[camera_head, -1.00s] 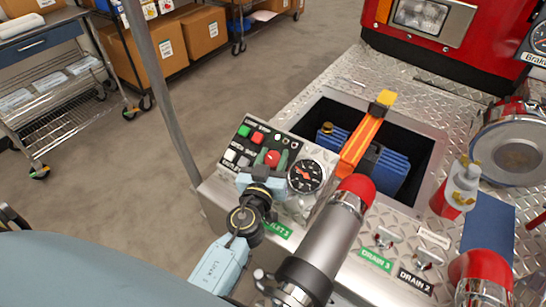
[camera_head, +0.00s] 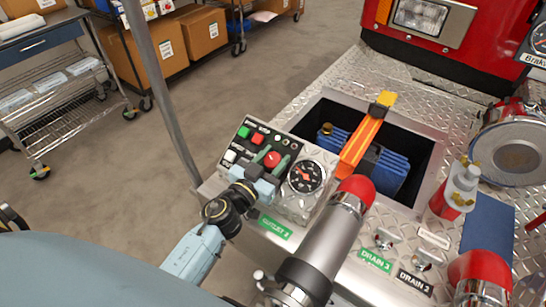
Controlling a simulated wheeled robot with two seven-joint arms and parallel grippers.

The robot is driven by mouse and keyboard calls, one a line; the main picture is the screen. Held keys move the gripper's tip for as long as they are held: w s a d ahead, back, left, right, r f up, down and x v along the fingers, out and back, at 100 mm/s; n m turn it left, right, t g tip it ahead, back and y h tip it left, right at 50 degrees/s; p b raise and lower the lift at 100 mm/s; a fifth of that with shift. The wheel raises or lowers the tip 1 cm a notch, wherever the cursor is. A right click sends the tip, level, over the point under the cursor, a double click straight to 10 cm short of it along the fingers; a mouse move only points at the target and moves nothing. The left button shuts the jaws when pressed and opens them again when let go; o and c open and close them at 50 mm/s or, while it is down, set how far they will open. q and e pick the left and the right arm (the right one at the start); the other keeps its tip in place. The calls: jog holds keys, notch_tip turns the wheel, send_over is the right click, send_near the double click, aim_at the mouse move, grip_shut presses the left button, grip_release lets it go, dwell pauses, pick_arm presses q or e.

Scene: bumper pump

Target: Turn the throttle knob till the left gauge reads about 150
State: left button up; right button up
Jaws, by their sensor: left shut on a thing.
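The control panel (camera_head: 238,140) stands at the truck's near left corner, with several coloured buttons along its far side. The red throttle knob (camera_head: 272,159) sits on it, partly hidden by my left gripper. My left gripper (camera_head: 274,162) reaches in from the lower left, and its greenish fingers are shut around the knob. The round black-faced gauge (camera_head: 306,176) is just right of the gripper and unobstructed. Its needle and numbers are too small to read. My right gripper is out of view.
A grey pipe with a red cap (camera_head: 357,189) rises close to the right of the gauge. An orange strap (camera_head: 366,137) crosses an open well behind. A grey pole (camera_head: 160,90) stands left of the panel. Floor on the left is clear up to the wire cart (camera_head: 60,95).

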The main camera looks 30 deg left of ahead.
pick_arm(q)
jog(key=shift+r+m+h+p, duration=0.15)
jog(key=shift+m+h+p, duration=0.15)
jog(key=shift+m+h, duration=0.5)
jog(key=m+g+h+p, duration=0.1)
jog(key=m+h+p, duration=0.1)
jog(key=m+h, duration=0.1)
jog(key=shift+m+g+h, duration=0.3)
jog(key=shift+m+g, duration=0.1)
jog(key=shift+m+h+p, duration=0.35)
jog(key=shift+m+h, duration=0.05)
jog(key=shift+m, duration=0.2)
jog(key=shift+m+g+h+p, duration=0.55)
jog(key=shift+m+g+h, duration=0.4)
jog(key=shift+m, duration=0.25)
jog(key=shift+m+g+h+p, duration=0.35)
jog(key=shift+m+g+h, duration=0.45)
jog(key=shift+m, duration=0.2)
jog(key=shift+d+f+m+g+h, duration=0.15)
jog(key=shift+m+g+h, duration=0.5)
jog(key=shift+m+g, duration=1)
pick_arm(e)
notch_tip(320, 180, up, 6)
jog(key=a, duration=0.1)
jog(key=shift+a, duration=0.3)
pick_arm(q)
jog(key=shift+s+f+m+p, duration=0.1)
jog(key=shift+m+p, duration=0.15)
jog(key=shift+p, duration=0.05)
